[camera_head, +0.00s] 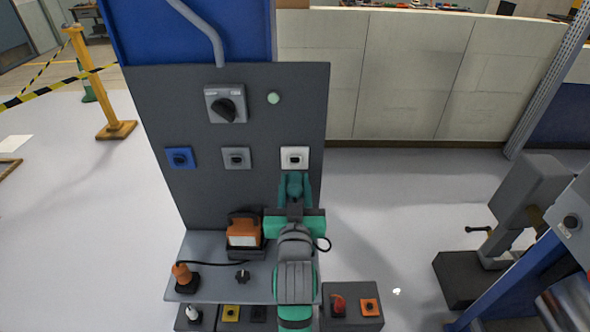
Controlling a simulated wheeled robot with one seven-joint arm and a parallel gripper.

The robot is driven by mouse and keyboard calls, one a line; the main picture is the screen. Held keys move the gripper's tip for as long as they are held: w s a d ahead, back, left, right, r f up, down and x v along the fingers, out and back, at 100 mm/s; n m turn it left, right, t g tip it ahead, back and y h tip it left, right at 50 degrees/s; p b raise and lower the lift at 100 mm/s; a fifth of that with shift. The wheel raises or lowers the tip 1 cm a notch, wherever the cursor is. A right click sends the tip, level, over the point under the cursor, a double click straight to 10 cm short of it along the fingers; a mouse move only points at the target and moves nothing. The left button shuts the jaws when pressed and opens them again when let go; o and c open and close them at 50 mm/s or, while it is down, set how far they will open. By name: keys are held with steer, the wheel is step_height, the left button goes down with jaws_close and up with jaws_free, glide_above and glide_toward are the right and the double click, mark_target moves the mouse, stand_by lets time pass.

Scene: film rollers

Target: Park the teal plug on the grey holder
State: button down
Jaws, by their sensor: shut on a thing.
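The panel carries a row of three square fittings: a blue one (180,158) at left, the grey holder (237,158) in the middle and a white one (295,157) at right. My gripper (296,188) points at the panel, just below the white fitting in the picture and right of the grey holder. It is shut on the teal plug (295,183), which shows between the fingers. The plug is close in colour to the gripper, so its outline is hard to make out. The gap between plug and panel cannot be judged. The grey holder is empty and unobstructed.
A rotary switch (226,104) and a pale green lamp (273,98) sit higher on the panel. Below, a grey shelf (212,284) bears an orange device (243,232), an orange-topped plug (181,274) with a black cable and a small knob (243,276).

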steer(key=w+a+n+g+y, duration=0.2)
steer(key=a+n+g+y, duration=0.3)
steer(key=a+n+g, duration=0.95)
steer(key=shift+s+d+f+m+g+h, duration=0.75)
steer(key=shift+s+d+f, duration=1.55)
steer(key=shift+f, duration=1.45)
steer(key=shift+s+d+f+m+g+h, duration=0.4)
steer(key=shift+s+d+f+m+h, duration=0.95)
steer(key=shift+d+f, duration=2)
steer(key=shift+s+d+f+m+g+h, duration=0.55)
steer(key=shift+s+d+f, duration=1.75)
steer(key=shift+f, duration=1.85)
steer(key=shift+a+f, duration=0.2)
steer(key=shift+f, duration=1.45)
steer(key=shift+f, duration=0.4)
